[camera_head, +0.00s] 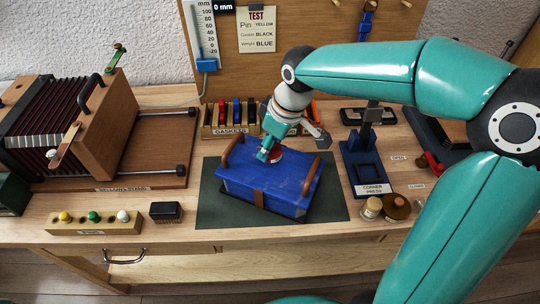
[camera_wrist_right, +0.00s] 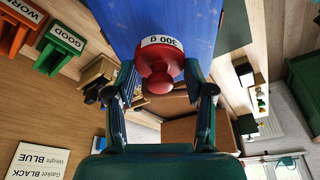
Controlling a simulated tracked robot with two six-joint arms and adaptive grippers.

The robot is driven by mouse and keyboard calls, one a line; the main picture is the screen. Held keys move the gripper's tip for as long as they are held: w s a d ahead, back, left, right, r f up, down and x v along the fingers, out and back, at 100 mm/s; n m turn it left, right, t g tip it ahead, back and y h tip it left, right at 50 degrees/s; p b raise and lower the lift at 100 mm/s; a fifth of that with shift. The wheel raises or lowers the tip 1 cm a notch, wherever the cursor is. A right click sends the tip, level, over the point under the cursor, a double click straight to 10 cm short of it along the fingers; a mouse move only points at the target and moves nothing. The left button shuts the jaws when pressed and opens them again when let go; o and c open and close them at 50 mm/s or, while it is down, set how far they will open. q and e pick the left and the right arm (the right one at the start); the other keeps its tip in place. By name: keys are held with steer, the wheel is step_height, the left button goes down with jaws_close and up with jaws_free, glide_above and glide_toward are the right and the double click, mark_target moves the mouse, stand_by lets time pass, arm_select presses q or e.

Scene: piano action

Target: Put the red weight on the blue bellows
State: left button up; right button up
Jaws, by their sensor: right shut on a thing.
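The blue bellows (camera_head: 262,192), a blue box with brown handles and a brown strap, lies on a dark green mat (camera_head: 330,199). The red weight (camera_head: 276,152) is at the far part of its top, partly hidden by my right gripper (camera_head: 269,153). In the right wrist view, the red weight (camera_wrist_right: 158,63) has a knob and a white "300 g" label. The right gripper's fingers (camera_wrist_right: 159,82) are shut on it from both sides. The weight is against or very close to the blue top (camera_wrist_right: 150,17); I cannot tell if it touches. My left gripper is out of view.
A gasket rack (camera_head: 227,131) stands behind the mat. The corner press (camera_head: 364,165) is right of it. A large wooden bellows (camera_head: 110,120) on a stand fills the left. A pin block (camera_head: 94,222) and a black box (camera_head: 166,211) sit at the front left.

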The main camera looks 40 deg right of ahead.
mark_target(274, 149)
steer(key=shift+f, duration=2.1)
steer(key=o, duration=1.4)
steer(key=shift+f, duration=0.1)
steer(key=shift+r, duration=0.2)
steer(key=v, duration=1.2)
